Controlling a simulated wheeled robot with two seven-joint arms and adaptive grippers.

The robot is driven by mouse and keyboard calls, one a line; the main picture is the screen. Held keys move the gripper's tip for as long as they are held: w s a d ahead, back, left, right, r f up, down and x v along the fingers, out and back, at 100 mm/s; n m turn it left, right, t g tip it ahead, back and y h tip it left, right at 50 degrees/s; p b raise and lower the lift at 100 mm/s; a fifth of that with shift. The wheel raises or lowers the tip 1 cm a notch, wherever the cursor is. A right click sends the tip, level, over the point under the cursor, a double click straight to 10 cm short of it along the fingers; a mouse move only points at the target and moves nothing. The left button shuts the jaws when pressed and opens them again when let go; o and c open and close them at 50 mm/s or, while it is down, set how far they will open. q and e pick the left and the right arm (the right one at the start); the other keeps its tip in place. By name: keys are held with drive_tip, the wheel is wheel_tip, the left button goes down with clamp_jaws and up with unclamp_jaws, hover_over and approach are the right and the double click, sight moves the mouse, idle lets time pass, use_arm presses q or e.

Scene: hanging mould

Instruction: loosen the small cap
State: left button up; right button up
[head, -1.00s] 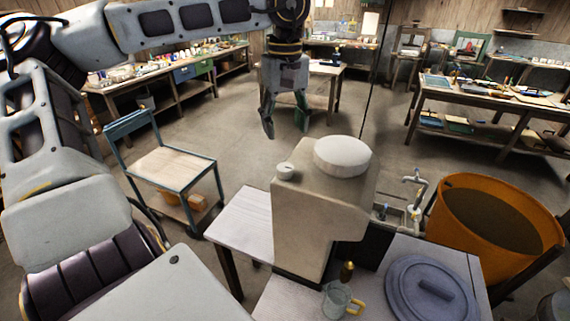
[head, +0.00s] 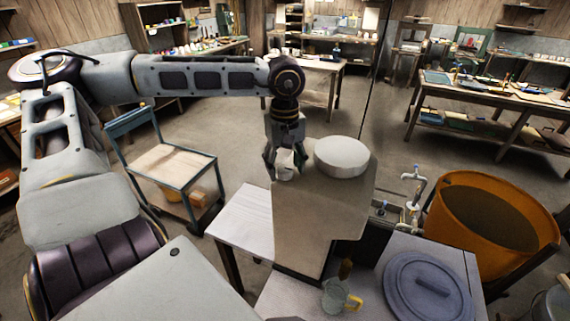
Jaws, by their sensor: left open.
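The small cap (head: 286,172) is a short white cylinder on the top left of a beige mould block (head: 318,222). My left gripper (head: 285,171) points down over the small cap, with its open fingers on either side of it. I cannot tell whether the fingers touch the cap. A larger round white cap (head: 342,156) sits on the block's top, just right of the gripper. My right gripper is not in view.
A clear mug (head: 336,296) with a yellow handle and a round blue-grey lid (head: 428,288) are on the table in front of the block. A tap (head: 414,186) and an orange tub (head: 494,220) stand to the right. A cart (head: 168,170) stands left on open floor.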

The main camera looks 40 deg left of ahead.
use_arm(q)
drive_tip(key=shift+f, duration=0.25)
drive_tip(key=c, duration=1)
drive_tip(key=shift+c, duration=0.2)
